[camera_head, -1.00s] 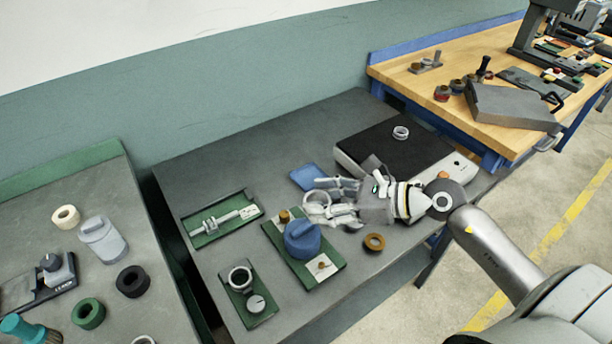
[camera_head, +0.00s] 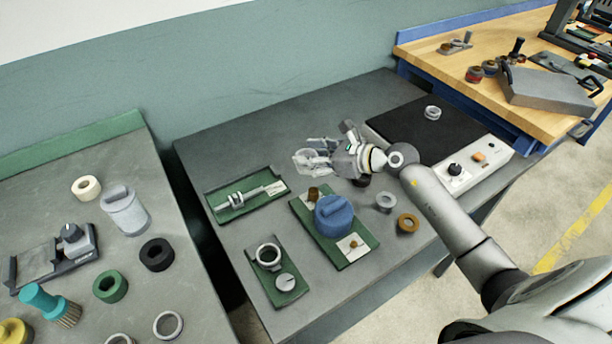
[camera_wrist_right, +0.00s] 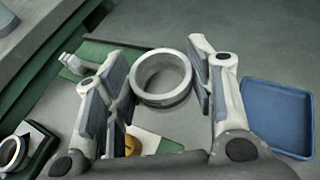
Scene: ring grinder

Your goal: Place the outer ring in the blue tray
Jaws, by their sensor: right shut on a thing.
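A light grey metal outer ring (camera_wrist_right: 162,78) is held between the fingers of my right gripper (camera_wrist_right: 160,75) in the right wrist view. In the head view my right gripper (camera_head: 312,158) is above the grey table, with the ring hard to make out among the pale fingers. The blue tray (camera_wrist_right: 278,118) lies flat on the table at the right of the wrist view, apart from the ring, and its visible floor is empty. In the head view the tray is not visible; the gripper appears to cover it. My left gripper is not in view.
A green board with a blue tool (camera_head: 334,216) stands in front of the gripper. A black-topped device (camera_head: 405,130) stands at right.

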